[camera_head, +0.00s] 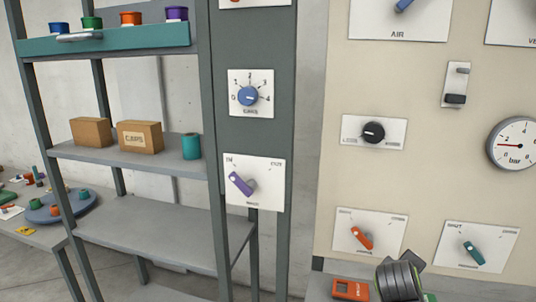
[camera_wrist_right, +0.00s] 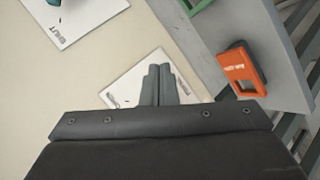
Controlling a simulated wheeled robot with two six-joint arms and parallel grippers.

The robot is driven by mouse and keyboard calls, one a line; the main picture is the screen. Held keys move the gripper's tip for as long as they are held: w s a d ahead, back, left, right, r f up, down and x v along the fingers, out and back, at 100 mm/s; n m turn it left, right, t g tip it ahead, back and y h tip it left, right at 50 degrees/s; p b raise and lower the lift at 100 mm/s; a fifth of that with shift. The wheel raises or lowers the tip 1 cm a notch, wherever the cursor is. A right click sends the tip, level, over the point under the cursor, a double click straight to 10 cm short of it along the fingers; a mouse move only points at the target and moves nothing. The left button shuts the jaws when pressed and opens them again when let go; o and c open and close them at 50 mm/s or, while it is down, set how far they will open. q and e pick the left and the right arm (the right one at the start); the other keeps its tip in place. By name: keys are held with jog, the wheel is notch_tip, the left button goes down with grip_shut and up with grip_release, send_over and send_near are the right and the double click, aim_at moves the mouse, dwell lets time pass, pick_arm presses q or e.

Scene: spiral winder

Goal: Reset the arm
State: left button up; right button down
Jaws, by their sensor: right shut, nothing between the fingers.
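My right gripper (camera_wrist_right: 160,72) is shut and empty in the right wrist view, its two grey fingers pressed side by side. They overlap a white plate (camera_wrist_right: 128,78) on the cream panel, and any lever on it is hidden behind them. In the head view, part of my right arm (camera_head: 398,280) rises at the bottom right, below the plates with the orange lever (camera_head: 361,238) and the teal lever (camera_head: 473,252). It appears to hold nothing. My left gripper is in neither view.
An orange block (camera_head: 351,289) lies on the ledge under the panel; it also shows in the right wrist view (camera_wrist_right: 238,68). A pressure gauge (camera_head: 517,144) and black knob (camera_head: 373,132) are higher up. A shelf (camera_head: 150,240) with boxes stands left, beside a post with a purple lever (camera_head: 241,184).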

jog(key=s+f+m+g+y, duration=0.2)
jog(key=s+f, duration=0.9)
jog(key=s+a+f+m+g+y, duration=0.1)
jog(key=s+f+m+g, duration=0.15)
jog(key=s, duration=1.05)
jog(key=s+a+f+m+g+y, duration=0.1)
jog(key=s+f+m+y, duration=0.2)
jog(key=s, duration=1)
notch_tip(320, 180, down, 27)
jog(key=d+h+b, duration=0.1)
jog(key=d+b, duration=0.1)
jog(key=s+a+f+g+b, duration=0.1)
jog(key=s+f+g, duration=0.1)
jog(key=s+f, duration=1.2)
notch_tip(320, 180, down, 5)
jog(key=shift+s+a+r+b, duration=0.15)
jog(key=shift+s+r+b, duration=0.05)
jog(key=shift+s+b, duration=0.15)
